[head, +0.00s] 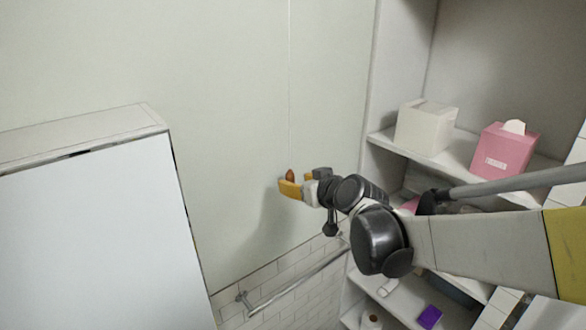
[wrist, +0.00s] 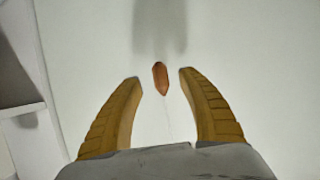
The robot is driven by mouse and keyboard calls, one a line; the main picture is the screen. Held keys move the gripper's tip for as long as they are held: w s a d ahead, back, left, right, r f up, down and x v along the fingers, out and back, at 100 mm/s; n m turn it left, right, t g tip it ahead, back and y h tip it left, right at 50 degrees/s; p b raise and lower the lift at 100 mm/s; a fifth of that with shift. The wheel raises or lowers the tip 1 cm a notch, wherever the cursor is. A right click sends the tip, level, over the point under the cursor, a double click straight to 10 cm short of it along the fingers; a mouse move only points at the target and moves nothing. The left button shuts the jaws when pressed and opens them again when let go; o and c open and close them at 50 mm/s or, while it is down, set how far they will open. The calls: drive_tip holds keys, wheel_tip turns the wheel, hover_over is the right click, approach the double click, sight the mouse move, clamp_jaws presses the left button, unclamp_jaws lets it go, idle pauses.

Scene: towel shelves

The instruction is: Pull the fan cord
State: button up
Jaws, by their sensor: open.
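The fan cord (head: 289,90) is a thin pale line hanging down in front of the pale wall in the head view. A brown, elongated pull knob (head: 290,174) hangs at its lower end. My gripper (head: 289,187) has yellow fingers and is at the knob's height. In the wrist view my gripper (wrist: 161,82) is open, with a finger on each side. The knob (wrist: 160,78) lies between the fingertips, slightly beyond them, with a visible gap on both sides. The thin cord (wrist: 167,122) shows faintly running between the fingers.
A white shelf unit (head: 378,140) stands at the right, holding a white box (head: 426,127) and a pink tissue box (head: 503,150). A metal towel rail (head: 290,287) runs along the tiled lower wall. A white cabinet (head: 95,235) fills the left.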

sight(292, 181)
drive_tip(key=shift+x, duration=2.25)
clamp_jaws()
drive_tip(key=shift+s+f+b, duration=0.1)
drive_tip(key=shift+f+b, duration=0.2)
drive_tip(key=shift+f, duration=0.25)
drive_tip(key=shift+c, duration=0.3)
unclamp_jaws()
